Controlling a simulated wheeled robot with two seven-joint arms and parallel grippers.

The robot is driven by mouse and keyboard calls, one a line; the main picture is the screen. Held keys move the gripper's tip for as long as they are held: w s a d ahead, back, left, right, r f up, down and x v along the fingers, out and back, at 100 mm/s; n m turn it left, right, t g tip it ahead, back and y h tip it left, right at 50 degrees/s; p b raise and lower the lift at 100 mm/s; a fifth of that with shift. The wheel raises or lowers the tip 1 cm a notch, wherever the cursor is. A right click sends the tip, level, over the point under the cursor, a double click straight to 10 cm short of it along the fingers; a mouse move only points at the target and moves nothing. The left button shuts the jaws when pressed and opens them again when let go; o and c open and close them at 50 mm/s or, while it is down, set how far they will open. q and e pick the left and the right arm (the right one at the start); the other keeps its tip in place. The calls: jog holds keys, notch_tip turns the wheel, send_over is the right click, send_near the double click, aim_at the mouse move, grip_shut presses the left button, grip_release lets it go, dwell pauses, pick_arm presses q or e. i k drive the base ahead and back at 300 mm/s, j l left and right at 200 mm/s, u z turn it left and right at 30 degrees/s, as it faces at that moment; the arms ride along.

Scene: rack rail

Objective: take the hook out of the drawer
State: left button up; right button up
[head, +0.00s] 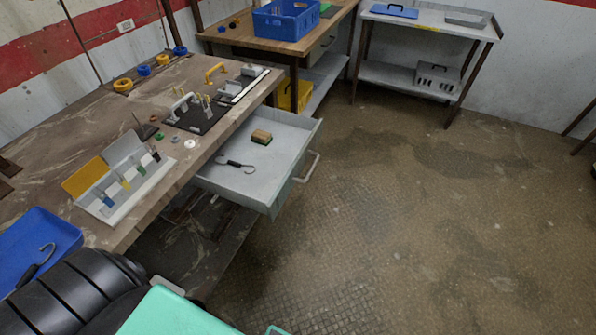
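The drawer (277,190) under the workbench is pulled open, and its inside is in plain view. A hook (240,164) with a dark handle and a thin curved end lies flat on the drawer floor. A small brush or block (261,137), tan on top and dark green below, lies behind it in the drawer. A second hook-shaped tool (38,264) lies in a blue tray (62,226) on the near left of the bench. Neither of my grippers shows in the head view.
The workbench (95,125) carries a rack of coloured pieces (122,180), a black board with handles (196,113) and small rings. The drawer's handle (310,166) juts out over the floor. Another bench (275,35) with a blue crate stands behind. The floor at right is clear.

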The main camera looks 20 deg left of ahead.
aim_at(230, 162)
jog(key=u, duration=1.6)
